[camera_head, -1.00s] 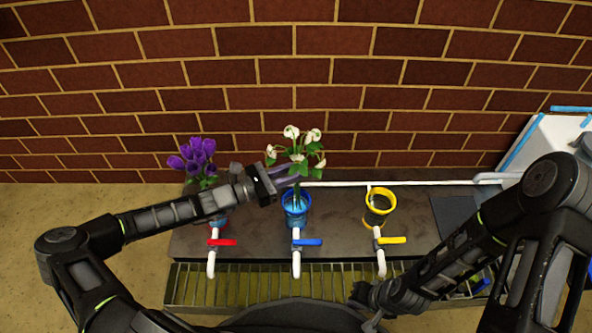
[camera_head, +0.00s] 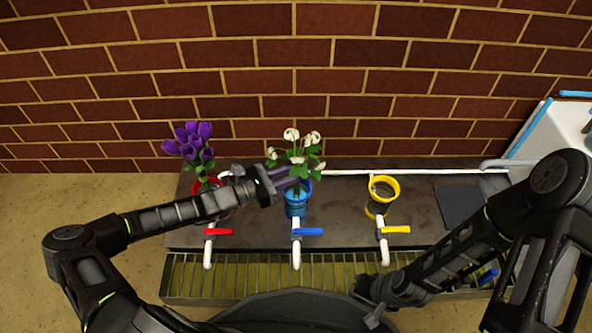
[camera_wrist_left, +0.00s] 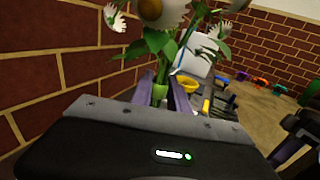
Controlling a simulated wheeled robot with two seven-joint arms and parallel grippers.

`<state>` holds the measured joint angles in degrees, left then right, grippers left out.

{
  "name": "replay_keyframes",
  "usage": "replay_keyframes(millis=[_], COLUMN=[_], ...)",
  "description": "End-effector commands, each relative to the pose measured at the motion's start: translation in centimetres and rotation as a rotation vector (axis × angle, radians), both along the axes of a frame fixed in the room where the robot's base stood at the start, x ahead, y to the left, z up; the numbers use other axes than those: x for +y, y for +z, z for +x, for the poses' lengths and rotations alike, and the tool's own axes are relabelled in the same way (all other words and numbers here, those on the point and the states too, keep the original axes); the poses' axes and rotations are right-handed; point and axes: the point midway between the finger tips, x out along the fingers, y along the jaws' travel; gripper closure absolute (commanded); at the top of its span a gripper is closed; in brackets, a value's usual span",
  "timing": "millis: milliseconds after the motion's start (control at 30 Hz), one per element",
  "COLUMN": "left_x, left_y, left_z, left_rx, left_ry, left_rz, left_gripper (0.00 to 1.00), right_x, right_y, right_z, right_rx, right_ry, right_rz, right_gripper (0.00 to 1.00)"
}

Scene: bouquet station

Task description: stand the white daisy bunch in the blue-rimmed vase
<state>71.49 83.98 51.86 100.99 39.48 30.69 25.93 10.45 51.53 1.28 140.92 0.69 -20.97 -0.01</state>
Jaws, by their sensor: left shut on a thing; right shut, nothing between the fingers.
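The white daisy bunch (camera_head: 299,146) has white heads and green leaves. My left gripper (camera_head: 287,184) is shut on its stems, which also show between the fingers in the left wrist view (camera_wrist_left: 160,93). The bunch is upright over the blue-rimmed vase (camera_head: 296,207), with its lower stems apparently inside the mouth. The gripper and leaves cover much of the rim, so the stem ends are hidden. My right gripper (camera_head: 372,307) is shut and empty at the front, low and right of the vases.
A red-rimmed vase (camera_head: 202,184) with purple flowers (camera_head: 190,141) stands left, partly behind my left arm. An empty yellow-rimmed vase (camera_head: 384,190) stands right. Red, blue and yellow tap handles line the front above a grate (camera_head: 240,277). A brick wall rises close behind.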

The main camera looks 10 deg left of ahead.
Motion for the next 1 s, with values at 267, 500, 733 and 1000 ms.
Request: replay_keyframes(millis=[267, 500, 733, 1000], left_x=[-0.04, -0.03, -0.05, -0.04], left_y=[0.05, -0.03, -0.3, -0.63], left_z=[0.0, 0.0, -0.01, 0.0], left_rx=[-0.001, -0.001, -0.001, -0.001], left_ry=[-0.001, -0.001, -0.001, -0.001], left_rz=[-0.002, -0.002, -0.002, -0.002], left_gripper=[1.0, 1.0, 1.0, 1.0], right_x=[-0.01, -0.01, 0.0, 0.0], right_y=[0.01, 0.0, -0.01, -0.04], right_z=[0.01, 0.0, -0.01, -0.02], right_rx=[0.0, 0.0, 0.0, 0.0], right_ry=[0.0, 0.0, 0.0, 0.0], right_rz=[0.0, 0.0, 0.0, 0.0], right_gripper=[1.0, 1.0, 1.0, 1.0])
